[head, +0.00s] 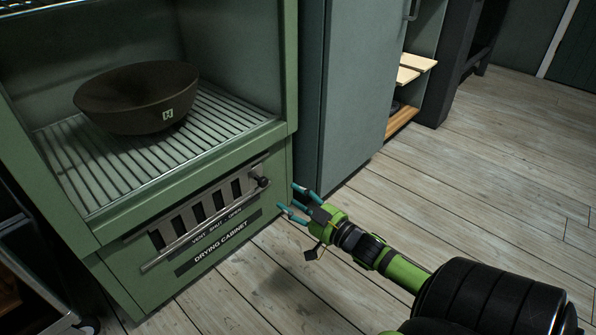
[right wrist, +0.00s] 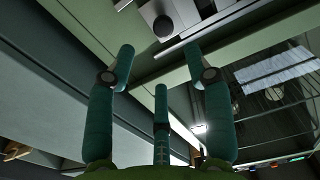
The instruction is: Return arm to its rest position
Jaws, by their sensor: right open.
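My right gripper (head: 292,201) is in front of the lower right part of the green drying cabinet, near the knob of its vent slide. Its fingers are spread, open and empty. In the right wrist view the teal fingers (right wrist: 160,80) stand apart with nothing between them, and part of the cabinet front shows beyond them. My right arm comes in from the lower right of the head view. My left gripper is not in view.
The drying cabinet (head: 275,190) holds a dark brown bowl (head: 140,98) on its slatted shelf (head: 75,180). The vent slide has a black knob (head: 262,182) at its right end. A grey-green door (head: 355,90) stands right of the cabinet. The wooden floor (head: 500,180) at right is clear.

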